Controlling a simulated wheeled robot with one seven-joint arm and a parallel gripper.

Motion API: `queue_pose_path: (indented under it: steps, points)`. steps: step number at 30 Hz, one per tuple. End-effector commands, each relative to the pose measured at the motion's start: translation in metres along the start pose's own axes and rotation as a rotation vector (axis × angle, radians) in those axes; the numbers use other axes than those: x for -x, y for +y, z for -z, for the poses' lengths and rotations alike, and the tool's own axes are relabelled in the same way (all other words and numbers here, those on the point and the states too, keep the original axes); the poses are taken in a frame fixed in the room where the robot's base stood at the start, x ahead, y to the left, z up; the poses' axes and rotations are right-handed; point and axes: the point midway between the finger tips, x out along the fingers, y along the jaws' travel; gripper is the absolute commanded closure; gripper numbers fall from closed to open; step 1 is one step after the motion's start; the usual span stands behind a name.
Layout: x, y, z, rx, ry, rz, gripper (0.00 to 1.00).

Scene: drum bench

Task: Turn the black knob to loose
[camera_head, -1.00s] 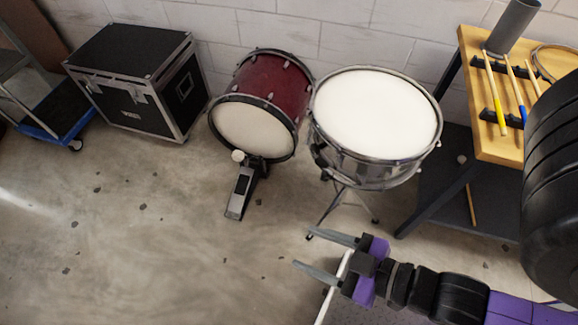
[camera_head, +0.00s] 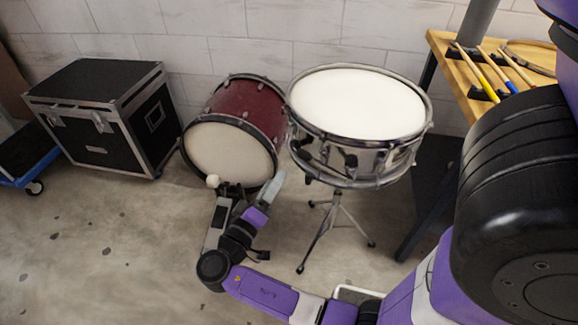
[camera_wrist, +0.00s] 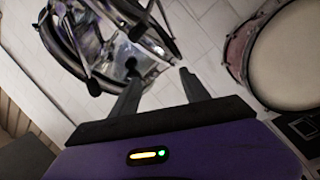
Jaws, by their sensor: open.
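The chrome snare drum (camera_head: 357,120) with a white head stands on a tripod stand. Small black fittings show on its shell, one at the left side (camera_head: 303,145); I cannot tell for certain which is the black knob. In the wrist view the drum's shell (camera_wrist: 100,45) is at the upper left, and a dark, round knob-like part (camera_wrist: 131,64) shows near the left fingertip. My gripper (camera_head: 276,180) is left of and below the drum, in front of the red bass drum. Its fingers (camera_wrist: 160,76) are apart with nothing between them. No contact is visible.
The red bass drum (camera_head: 227,149) with its pedal (camera_head: 217,225) stands close behind my gripper. A black case (camera_head: 102,115) is at the left. A wooden bench (camera_head: 450,62) with sticks is at the right. The tripod stand (camera_head: 337,225) is beside my gripper. Floor at the lower left is open.

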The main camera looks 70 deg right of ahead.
Motion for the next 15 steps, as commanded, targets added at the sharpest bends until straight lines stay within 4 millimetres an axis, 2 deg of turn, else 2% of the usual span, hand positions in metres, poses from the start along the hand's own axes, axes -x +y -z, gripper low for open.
queue_pose_path:
  steps: [3,6,11,15]
  points:
    - [-0.001,0.015,0.015,-0.075,-0.043,-0.162,0.46]
    - [0.0,0.027,0.021,-0.113,-0.063,-0.243,0.46]
    - [-0.006,0.036,0.024,-0.134,-0.074,-0.285,0.46]
    - [-0.024,0.042,0.021,-0.132,-0.076,-0.285,0.46]
